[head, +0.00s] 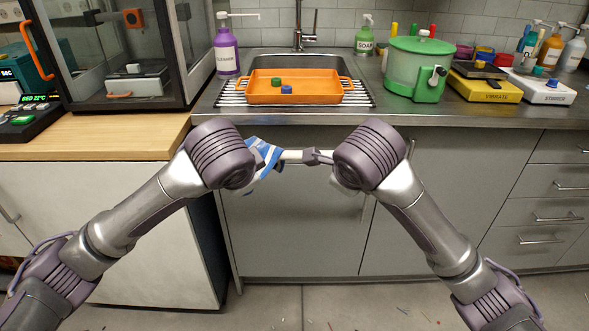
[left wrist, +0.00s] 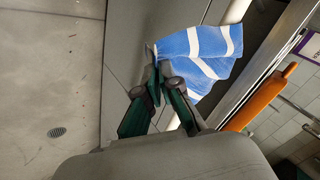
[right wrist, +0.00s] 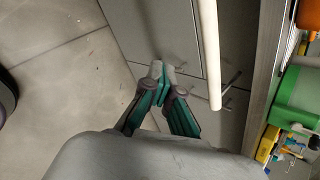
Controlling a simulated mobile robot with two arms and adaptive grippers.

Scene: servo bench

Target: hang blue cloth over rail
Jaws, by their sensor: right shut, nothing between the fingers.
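The blue cloth (head: 264,168) with white stripes hangs at the white rail (head: 291,155) in front of the counter. In the left wrist view the cloth (left wrist: 205,52) lies across the rail (left wrist: 237,10) and hides part of it. My left gripper (left wrist: 157,66) is shut on an edge of the cloth; in the head view my wrist mostly hides it. My right gripper (right wrist: 158,68) is shut and empty, beside the rail (right wrist: 209,50) and apart from it in the right wrist view. How far the cloth drapes behind the rail is hidden.
An orange tray (head: 310,96) with small green and blue items sits on a rack by the sink. A purple bottle (head: 226,52), a green pot (head: 414,72) and devices stand on the counter. Grey cabinet doors (head: 290,230) are close behind the rail.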

